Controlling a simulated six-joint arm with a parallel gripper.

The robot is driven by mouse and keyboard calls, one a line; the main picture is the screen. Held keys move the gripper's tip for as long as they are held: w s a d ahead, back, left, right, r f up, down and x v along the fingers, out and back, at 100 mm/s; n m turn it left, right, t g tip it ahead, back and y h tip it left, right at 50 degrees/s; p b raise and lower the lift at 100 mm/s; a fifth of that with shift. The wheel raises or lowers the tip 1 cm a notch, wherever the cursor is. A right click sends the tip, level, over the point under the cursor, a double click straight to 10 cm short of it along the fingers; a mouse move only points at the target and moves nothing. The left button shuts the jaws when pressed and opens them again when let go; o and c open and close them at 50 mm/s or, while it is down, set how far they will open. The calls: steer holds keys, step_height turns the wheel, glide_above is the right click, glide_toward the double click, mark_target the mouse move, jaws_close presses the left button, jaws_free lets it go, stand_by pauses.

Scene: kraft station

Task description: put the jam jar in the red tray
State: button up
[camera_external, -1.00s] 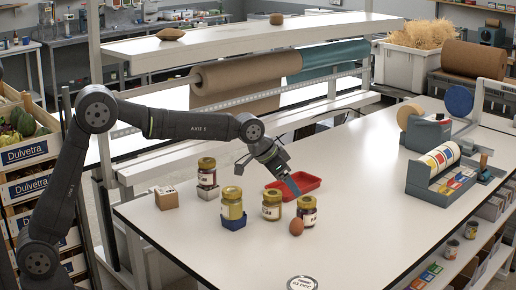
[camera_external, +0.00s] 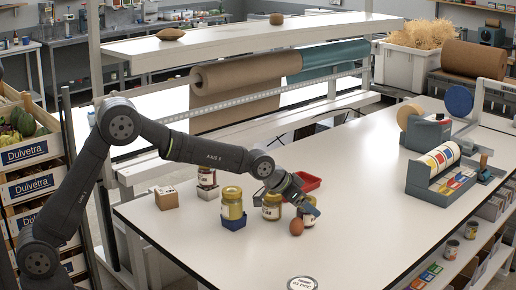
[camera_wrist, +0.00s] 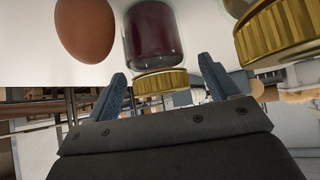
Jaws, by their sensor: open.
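The jam jar, with dark red contents and a gold lid, shows in the wrist view (camera_wrist: 153,35). In the external view the jam jar (camera_external: 308,220) is mostly hidden by my gripper (camera_external: 312,205). My gripper (camera_wrist: 162,75) is open, with one finger on each side of the jar's lid; I cannot tell whether they touch it. The red tray (camera_external: 311,182) is behind the jar, partly covered by my arm, and I see nothing in it.
A brown egg (camera_external: 296,227) stands close beside the jam jar. Another gold-lidded jar (camera_external: 271,212) is just left. Further left are a jar (camera_external: 232,204) on a blue holder (camera_external: 234,223), another jar (camera_external: 206,177) and a small carton (camera_external: 166,198).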

steer(key=shift+w+d+f, duration=0.1)
steer(key=shift+d+f, duration=0.05)
steer(key=shift+d, duration=0.05)
steer(key=shift+c, duration=0.2)
